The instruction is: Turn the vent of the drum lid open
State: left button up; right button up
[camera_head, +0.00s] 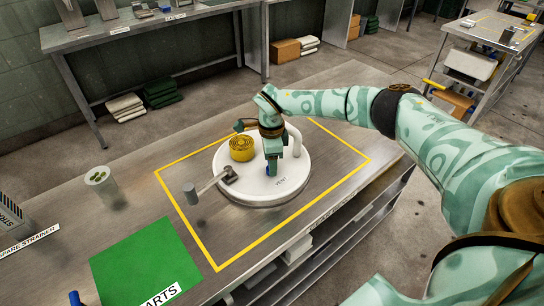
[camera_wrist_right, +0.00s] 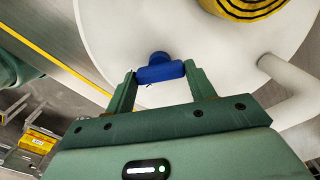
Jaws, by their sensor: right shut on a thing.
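The white round drum lid (camera_head: 245,196) lies on the metal table inside a yellow outlined square. It carries a yellow ribbed cap (camera_head: 241,148), a white upright pipe, a lever with a grey block and a label reading VENT. My right gripper (camera_head: 270,168) reaches down onto the lid beside that label. In the right wrist view my right gripper (camera_wrist_right: 161,76) is shut on the blue vent handle (camera_wrist_right: 161,70), with a finger at each end of it. The head view shows only a little blue (camera_head: 267,169) below the fingers. My left gripper is not seen.
A grey lever with a block (camera_head: 190,193) sticks out over the lid's left edge. The table in front of the lid is bare.

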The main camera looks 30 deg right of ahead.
jog(key=n, duration=0.3)
jog(key=shift+r+p, duration=0.1)
jog(key=shift+p, duration=0.25)
jog(key=shift+n, duration=1.8)
jog(key=o, duration=1)
notch_tip(320, 180, up, 16)
jog(key=p, duration=0.3)
jog(key=shift+r+p, duration=0.1)
jog(key=shift+p, duration=0.2)
